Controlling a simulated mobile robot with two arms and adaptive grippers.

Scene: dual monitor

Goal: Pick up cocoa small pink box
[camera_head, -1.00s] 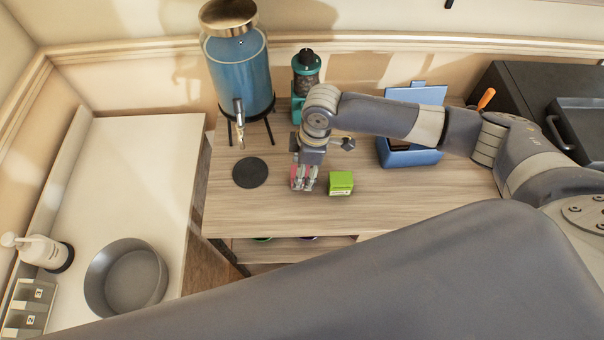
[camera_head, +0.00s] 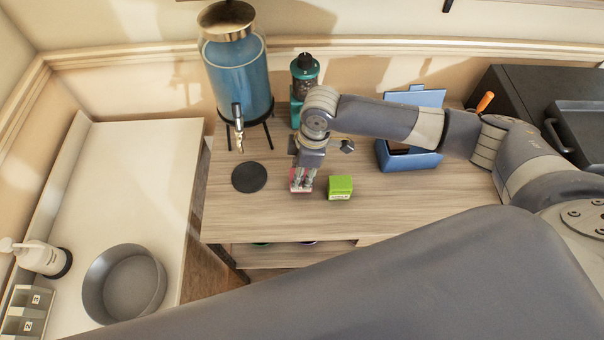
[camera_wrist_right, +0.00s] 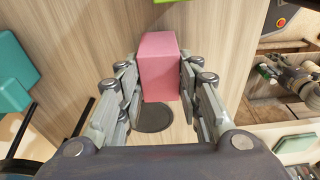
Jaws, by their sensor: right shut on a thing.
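The small pink box (camera_wrist_right: 159,66) is between the two fingers of my right gripper (camera_wrist_right: 159,85) in the right wrist view, with the pads against its sides. In the head view my right gripper (camera_head: 302,180) points down over the wooden table, left of a green box. There the pink box (camera_head: 300,187) shows only in part, behind the fingers. I cannot tell whether it still touches the table. My left gripper does not show.
The green box (camera_head: 340,187) stands close on the right. A dark round coaster (camera_head: 249,177) lies to the left, below the blue drink dispenser (camera_head: 238,80). A teal grinder (camera_head: 304,88) and an open blue box (camera_head: 409,158) stand behind. The table's front (camera_head: 270,225) is clear.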

